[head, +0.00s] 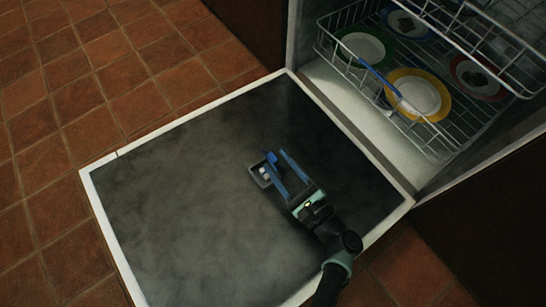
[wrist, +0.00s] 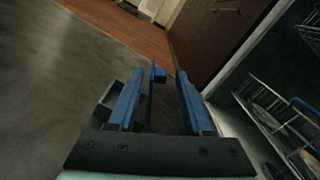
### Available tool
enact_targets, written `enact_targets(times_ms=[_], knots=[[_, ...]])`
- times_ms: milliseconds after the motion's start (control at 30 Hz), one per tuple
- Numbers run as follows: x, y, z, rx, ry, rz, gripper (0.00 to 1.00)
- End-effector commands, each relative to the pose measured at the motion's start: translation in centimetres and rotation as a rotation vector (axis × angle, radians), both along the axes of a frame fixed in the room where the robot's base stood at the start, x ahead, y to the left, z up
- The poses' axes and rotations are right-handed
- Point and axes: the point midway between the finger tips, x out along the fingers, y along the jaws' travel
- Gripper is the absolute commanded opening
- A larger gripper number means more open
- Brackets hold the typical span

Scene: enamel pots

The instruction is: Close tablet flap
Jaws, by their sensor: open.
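The tablet dispenser (head: 260,175) is a small grey tray set in the inner face of the lowered dishwasher door, with a pale block or compartment visible in it. In the wrist view the dispenser (wrist: 107,100) is left of my gripper's left finger. The flap (wrist: 150,95) looks like a thin dark plate standing raised, with a blue tab near its top. It shows between my two blue fingers, with no clear contact. My gripper (head: 276,163) is open over the door beside the dispenser and holds nothing. In the head view the fingers partly hide the flap.
The dishwasher door (head: 180,215) lies flat with a pale rim and is otherwise bare. An upper wire rack (head: 490,45) hangs above. Tiled floor (head: 100,90) is clear.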

Motion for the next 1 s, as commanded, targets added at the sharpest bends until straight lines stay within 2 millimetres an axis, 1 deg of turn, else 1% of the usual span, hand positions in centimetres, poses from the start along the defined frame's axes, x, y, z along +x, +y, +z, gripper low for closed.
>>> enact_targets(times_ms=[33, 100, 200, 333, 567, 600, 667, 700, 833, 867, 1000], knots=[[0.6, 0.6, -0.2, 0.0, -0.003, 0.003, 0.5], [1.3, 1.1, -0.2, 0.0, -0.003, 0.003, 0.5], [2.0, 1.5, -0.1, 0.0, -0.001, 0.0, 0.5], [2.3, 1.8, 0.0, -0.001, -0.001, 0.0, 0.5], [2.3, 1.8, 0.0, -0.001, -0.001, -0.001, 0.5], [2.3, 1.8, 0.0, -0.001, -0.001, -0.001, 0.43], [2.3, 1.8, 0.0, -0.001, -0.001, -0.001, 0.32], [2.3, 1.8, 0.0, -0.001, -0.001, -0.001, 0.25], [2.3, 1.7, 0.0, -0.001, -0.001, -0.001, 0.01], [2.3, 1.7, 0.0, -0.001, -0.001, -0.001, 0.0], [2.3, 1.7, 0.0, -0.001, 0.0, -0.001, 0.0]])
